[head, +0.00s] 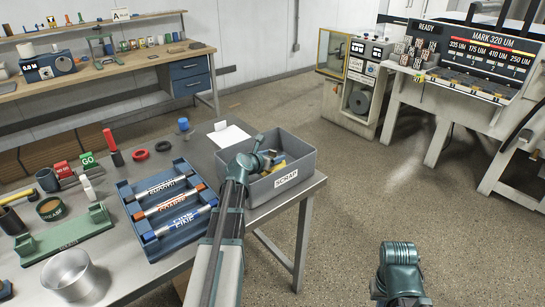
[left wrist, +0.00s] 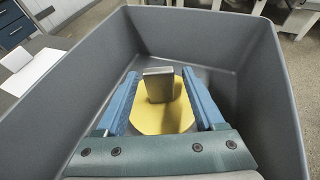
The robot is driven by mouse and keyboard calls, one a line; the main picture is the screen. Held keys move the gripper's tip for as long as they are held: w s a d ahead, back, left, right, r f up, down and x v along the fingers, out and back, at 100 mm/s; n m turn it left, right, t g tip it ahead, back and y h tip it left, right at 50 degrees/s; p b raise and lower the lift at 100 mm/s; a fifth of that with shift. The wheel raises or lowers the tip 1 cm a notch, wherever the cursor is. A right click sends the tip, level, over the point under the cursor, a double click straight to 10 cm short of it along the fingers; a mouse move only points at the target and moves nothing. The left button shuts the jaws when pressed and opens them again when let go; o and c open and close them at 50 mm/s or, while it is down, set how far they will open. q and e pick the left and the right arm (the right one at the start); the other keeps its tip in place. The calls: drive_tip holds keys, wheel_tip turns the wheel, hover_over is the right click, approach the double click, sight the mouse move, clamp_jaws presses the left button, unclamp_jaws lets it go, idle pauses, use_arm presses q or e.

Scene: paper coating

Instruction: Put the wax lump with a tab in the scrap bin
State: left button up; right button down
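The wax lump (left wrist: 167,118) is a yellow disc with an upright grey-brown tab (left wrist: 158,86), seen inside the grey scrap bin (left wrist: 262,80) in the left wrist view. It appears to lie on the bin's floor. My left gripper (left wrist: 163,95) is open, its blue fingers spread on either side of the tab with gaps between. In the head view, the bin (head: 292,183), labelled SCRAP, stands at the table's right end. My left gripper (head: 279,162) reaches into it, and only a bit of yellow shows there. My right gripper's fingers are not visible.
A blue rack (head: 150,238) with labelled rods stands left of the bin. A white paper (head: 229,135) lies behind it. A metal cup (head: 68,270) and a green holder (head: 65,235) stand further left. Open floor lies right of the table.

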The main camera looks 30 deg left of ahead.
use_arm(q)
drive_tip(key=shift+r+p, duration=0.3)
drive_tip(key=p+v, duration=0.4)
drive_tip(key=v, duration=0.8)
drive_tip(key=shift+f, duration=0.1)
